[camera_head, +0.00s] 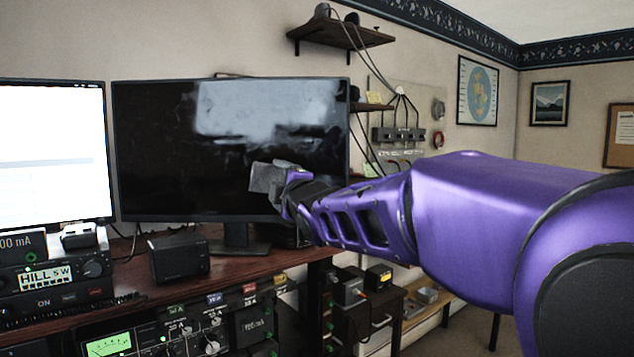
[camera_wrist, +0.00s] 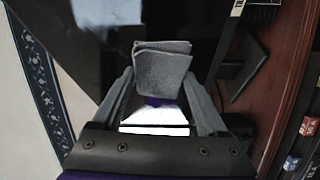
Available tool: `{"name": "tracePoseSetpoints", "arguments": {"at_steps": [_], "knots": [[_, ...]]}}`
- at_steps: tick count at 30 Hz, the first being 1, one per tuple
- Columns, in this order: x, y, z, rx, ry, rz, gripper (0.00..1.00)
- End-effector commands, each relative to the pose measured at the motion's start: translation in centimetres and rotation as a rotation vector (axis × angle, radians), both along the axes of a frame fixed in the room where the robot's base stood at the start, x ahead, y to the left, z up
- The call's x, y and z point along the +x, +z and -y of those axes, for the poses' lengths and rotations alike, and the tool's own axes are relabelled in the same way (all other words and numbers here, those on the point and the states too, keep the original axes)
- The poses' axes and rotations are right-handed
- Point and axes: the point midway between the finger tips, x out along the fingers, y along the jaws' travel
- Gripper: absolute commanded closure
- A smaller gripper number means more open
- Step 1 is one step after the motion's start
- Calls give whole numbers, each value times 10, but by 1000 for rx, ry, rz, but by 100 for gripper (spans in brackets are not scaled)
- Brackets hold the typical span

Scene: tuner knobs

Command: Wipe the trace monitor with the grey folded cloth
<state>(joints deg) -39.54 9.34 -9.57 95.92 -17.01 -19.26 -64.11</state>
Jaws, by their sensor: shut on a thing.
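The trace monitor (camera_head: 160,150) is a dark, glossy screen standing on the desk, with whitish smears and a bright reflection across its upper middle. My gripper (camera_head: 290,190) is in front of its lower right part. It is shut on the grey folded cloth (camera_head: 266,178), which is at the screen's surface; I cannot tell whether it touches. In the wrist view the cloth (camera_wrist: 162,68) sticks out beyond the fingers of my gripper (camera_wrist: 158,100), with the dark monitor (camera_wrist: 100,55) behind it. My arm hides part of the monitor's lower right edge.
A lit white monitor (camera_head: 50,150) stands at the left. A small black speaker box (camera_head: 179,257) sits on the desk (camera_head: 150,285) below the trace monitor. Radio gear (camera_head: 190,325) with knobs is in front. A wall shelf (camera_head: 340,33) hangs above right.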

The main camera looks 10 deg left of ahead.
Motion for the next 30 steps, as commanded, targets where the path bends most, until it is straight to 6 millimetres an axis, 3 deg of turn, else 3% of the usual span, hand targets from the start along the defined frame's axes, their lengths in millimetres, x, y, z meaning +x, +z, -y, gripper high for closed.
{"name": "tracePoseSetpoints", "arguments": {"at_steps": [7,18,30], "knots": [[-3,0,0,0,1,0,68],[-29,1,7,1,1,0,68],[-29,0,7,1,1,1,68]]}}
